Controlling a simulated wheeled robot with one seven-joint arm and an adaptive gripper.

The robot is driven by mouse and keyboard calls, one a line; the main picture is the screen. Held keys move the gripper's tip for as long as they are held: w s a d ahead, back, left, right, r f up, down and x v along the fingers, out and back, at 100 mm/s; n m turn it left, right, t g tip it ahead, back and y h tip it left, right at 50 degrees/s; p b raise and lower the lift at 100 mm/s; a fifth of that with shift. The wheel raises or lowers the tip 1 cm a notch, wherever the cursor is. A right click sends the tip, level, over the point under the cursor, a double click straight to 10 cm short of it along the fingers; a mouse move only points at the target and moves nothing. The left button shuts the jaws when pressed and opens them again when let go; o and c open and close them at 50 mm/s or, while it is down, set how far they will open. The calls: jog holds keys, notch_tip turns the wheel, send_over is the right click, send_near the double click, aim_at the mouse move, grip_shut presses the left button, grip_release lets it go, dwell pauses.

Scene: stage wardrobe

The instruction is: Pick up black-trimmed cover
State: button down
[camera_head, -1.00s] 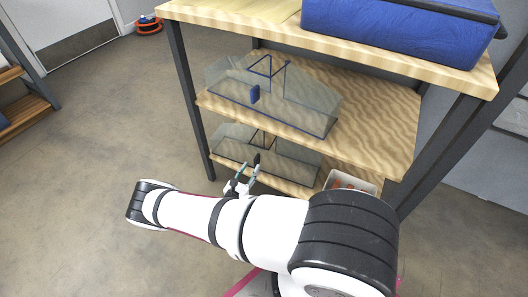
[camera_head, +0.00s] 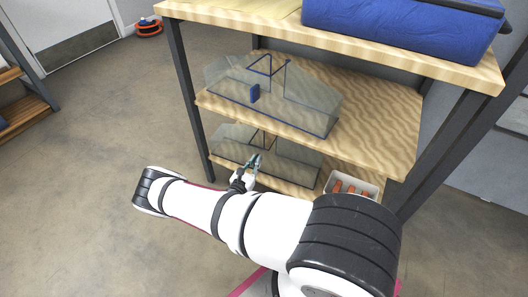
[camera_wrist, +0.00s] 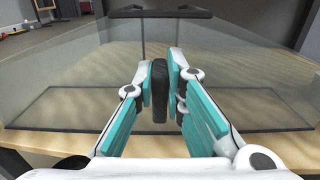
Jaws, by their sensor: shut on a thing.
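The black-trimmed cover (camera_head: 290,155) is a clear, see-through box with dark edges on the lower shelf. In the wrist view the cover (camera_wrist: 230,60) fills most of the picture, with a black upright tab (camera_wrist: 160,90) on its near side. My gripper (camera_wrist: 161,92) is shut on this tab, with teal pads on both sides of it. In the head view my gripper (camera_head: 254,163) is at the cover's front, and its fingers hide the tab. The cover's base appears to rest on the shelf.
A similar clear cover with blue trim (camera_head: 290,92) stands on the middle shelf, just above. A white bin (camera_head: 368,192) with orange things sits right of the black-trimmed cover. A blue case (camera_head: 400,32) lies on top. Open floor (camera_head: 100,130) is at left.

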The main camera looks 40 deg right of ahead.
aim_at(258, 149)
jog(key=shift+r+p, duration=0.4)
jog(key=shift+r, duration=0.15)
jog(key=r+p, duration=0.1)
jog(key=r, duration=0.1)
jog(key=shift+s+a+r+p, duration=0.1)
jog(key=shift+a+r+p, duration=0.2)
jog(key=shift+r+p, duration=0.1)
jog(key=p+v, duration=0.3)
jog(key=v, duration=1.4)
jog(key=shift+a+f, duration=0.2)
jog(key=shift+s, duration=0.15)
